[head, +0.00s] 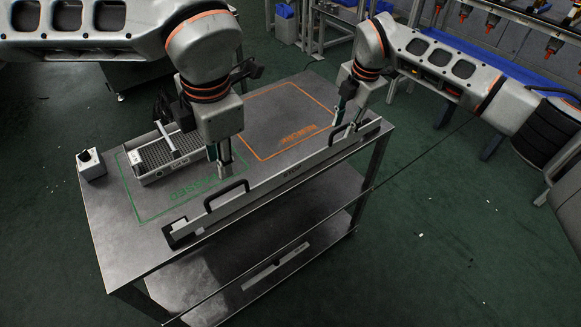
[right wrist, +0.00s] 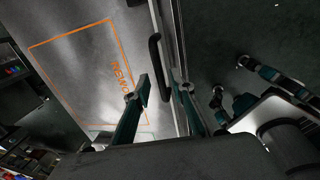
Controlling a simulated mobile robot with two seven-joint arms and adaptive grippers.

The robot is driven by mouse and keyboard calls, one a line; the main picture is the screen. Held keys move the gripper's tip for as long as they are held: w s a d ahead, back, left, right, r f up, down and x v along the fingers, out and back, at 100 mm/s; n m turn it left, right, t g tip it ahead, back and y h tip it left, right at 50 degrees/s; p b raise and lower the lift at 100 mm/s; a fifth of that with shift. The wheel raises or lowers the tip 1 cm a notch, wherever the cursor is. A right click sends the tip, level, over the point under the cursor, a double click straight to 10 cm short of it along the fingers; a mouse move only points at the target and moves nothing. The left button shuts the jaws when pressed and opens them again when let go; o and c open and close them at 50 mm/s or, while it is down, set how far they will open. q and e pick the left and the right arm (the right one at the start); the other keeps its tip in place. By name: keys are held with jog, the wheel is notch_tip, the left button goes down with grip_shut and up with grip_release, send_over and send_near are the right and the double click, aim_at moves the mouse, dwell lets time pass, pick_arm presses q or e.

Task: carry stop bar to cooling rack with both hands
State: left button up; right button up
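The stop bar (head: 270,194) is a long grey bar with a "STOP" label and two black handles, lying along the near edge of a metal cart top. My left gripper (head: 225,172) points down just behind its left handle (head: 227,194), seemingly apart from it; its finger opening is not clear. My right gripper (head: 342,122) is at the right handle. In the right wrist view my right gripper's fingers (right wrist: 162,94) are spread, with the black handle (right wrist: 154,60) and bar (right wrist: 172,60) between them, not clamped. I cannot make out a cooling rack.
The cart top (head: 112,225) has a green outline and an orange outline (head: 262,95). A grey perforated tray (head: 150,178) stands at left near a small box with a black knob (head: 92,164). A lower shelf (head: 300,255) lies underneath.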

notch_tip(320, 180, up, 10)
jog(key=s+d, duration=0.1)
jog(key=shift+s+r, duration=0.2)
jog(key=shift+s, duration=0.1)
jog(key=shift+d, duration=0.1)
dwell(0.3)
